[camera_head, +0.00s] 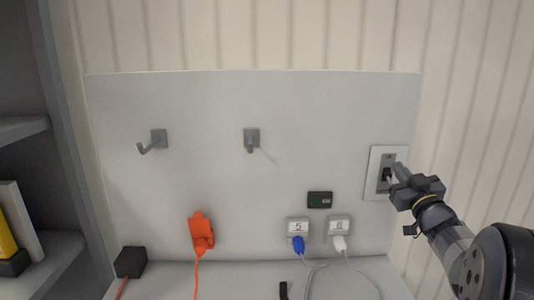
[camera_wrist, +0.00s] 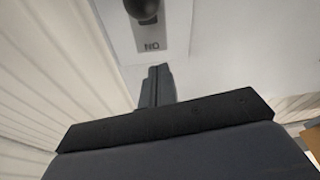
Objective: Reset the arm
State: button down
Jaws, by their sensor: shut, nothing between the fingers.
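My arm reaches in from the right in the head view. My gripper (camera_head: 397,168) is shut and empty, its fingertips beside the grey switch plate (camera_head: 376,190) on the right of the panel. In the wrist view the closed fingers (camera_wrist: 157,76) point at the same plate (camera_wrist: 150,46), just short of its end with an upside-down "ON" label. A dark rounded switch knob (camera_wrist: 141,8) shows at the top edge. I cannot tell whether the fingers touch the plate.
The pale panel (camera_head: 200,100) holds two grey hooks, the left (camera_head: 158,138) and the right (camera_head: 251,137). Below are an orange plug (camera_head: 200,235), a blue plug (camera_head: 298,244), a white plug (camera_head: 339,243) and a small black display (camera_head: 320,199). A shelf (camera_head: 45,265) stands left.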

jog(key=shift+w+r+g+p, duration=0.2)
jog(key=shift+g+p, duration=0.35)
jog(key=shift+p, duration=1.15)
jog(key=shift+w+r+g+p, duration=0.1)
jog(key=shift+r+g+p, duration=0.35)
jog(key=shift+p, duration=1.25)
jog(key=s, duration=0.1)
jog(key=s+r+b, duration=0.1)
jog(key=s, duration=0.1)
jog(key=s+r, duration=0.1)
jog(key=shift+s+r, duration=0.1)
jog(key=shift+s, duration=0.3)
jog(key=shift+a+r+h, duration=0.1)
jog(key=shift+h, duration=0.2)
